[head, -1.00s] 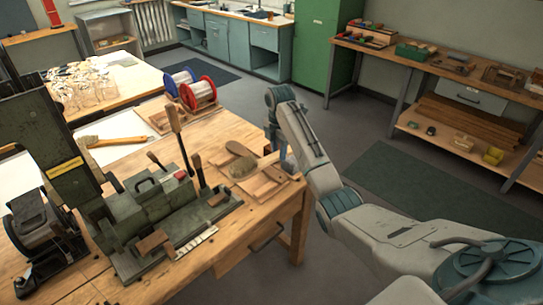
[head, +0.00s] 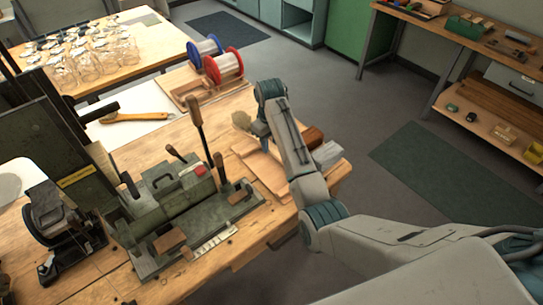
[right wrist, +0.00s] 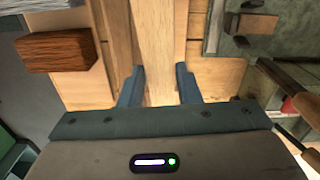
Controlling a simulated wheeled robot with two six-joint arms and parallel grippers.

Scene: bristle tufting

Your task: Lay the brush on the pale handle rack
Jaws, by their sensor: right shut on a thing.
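My right gripper (head: 264,138) is over the right part of the workbench. The brush (head: 242,120) has a tan, bristly head, which shows just left of the gripper in the head view. In the right wrist view, a pale wooden strip, which looks like the brush's handle (right wrist: 159,50), runs between the two fingers (right wrist: 159,86), and the gripper is shut on it. My left gripper is not in view.
A shallow wooden tray (head: 258,166) lies below the gripper. A brown block (right wrist: 58,50) and a grey block sit at its right end in the head view. The green machine (head: 160,205) with upright levers stands to the left. Red and blue spools (head: 222,66) stand behind.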

